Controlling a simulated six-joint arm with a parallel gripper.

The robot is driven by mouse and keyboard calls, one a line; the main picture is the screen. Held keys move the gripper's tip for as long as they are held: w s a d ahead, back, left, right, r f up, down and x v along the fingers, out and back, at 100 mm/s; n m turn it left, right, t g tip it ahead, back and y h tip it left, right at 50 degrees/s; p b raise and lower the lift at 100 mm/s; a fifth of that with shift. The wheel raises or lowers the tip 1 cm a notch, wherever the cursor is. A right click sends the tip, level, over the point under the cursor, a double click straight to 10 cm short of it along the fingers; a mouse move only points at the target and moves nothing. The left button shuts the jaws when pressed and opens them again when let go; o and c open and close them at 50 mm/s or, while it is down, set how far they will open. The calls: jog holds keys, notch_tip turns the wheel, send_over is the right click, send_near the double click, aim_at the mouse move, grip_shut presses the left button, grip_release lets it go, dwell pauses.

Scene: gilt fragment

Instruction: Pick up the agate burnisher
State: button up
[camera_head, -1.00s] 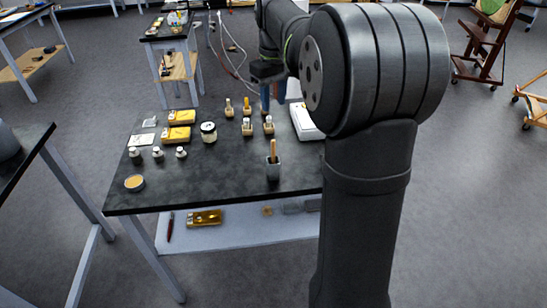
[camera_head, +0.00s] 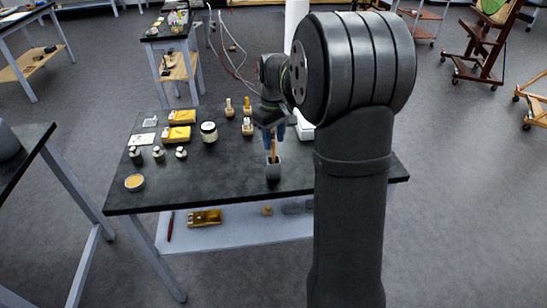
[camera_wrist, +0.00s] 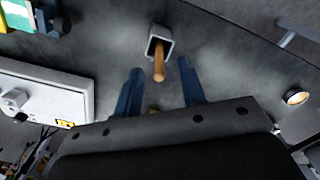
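A tool with a wooden handle, which looks like the agate burnisher (camera_head: 273,148), stands upright in a small grey square cup (camera_head: 273,173) near the table's front edge. Its lower end is hidden in the cup. In the wrist view the handle (camera_wrist: 159,62) rises from the cup (camera_wrist: 160,38) towards the camera. My gripper (camera_head: 272,130) is just above the cup with its blue fingers pointing down. In the wrist view my gripper (camera_wrist: 160,68) is open, with a finger on either side of the handle's top. No contact shows.
On the dark table (camera_head: 225,185) are a lidded jar (camera_head: 209,132), an amber dish (camera_head: 134,182), several small bottles, gold-coloured packs (camera_head: 179,134) and small wooden blocks holding tools (camera_head: 247,128). A white box (camera_wrist: 45,92) lies behind my gripper.

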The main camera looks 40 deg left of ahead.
aim_at(274, 159)
notch_tip(274, 159, down, 4)
jog(key=shift+w+a+f, duration=0.1)
jog(key=shift+w+a, duration=0.05)
grip_shut()
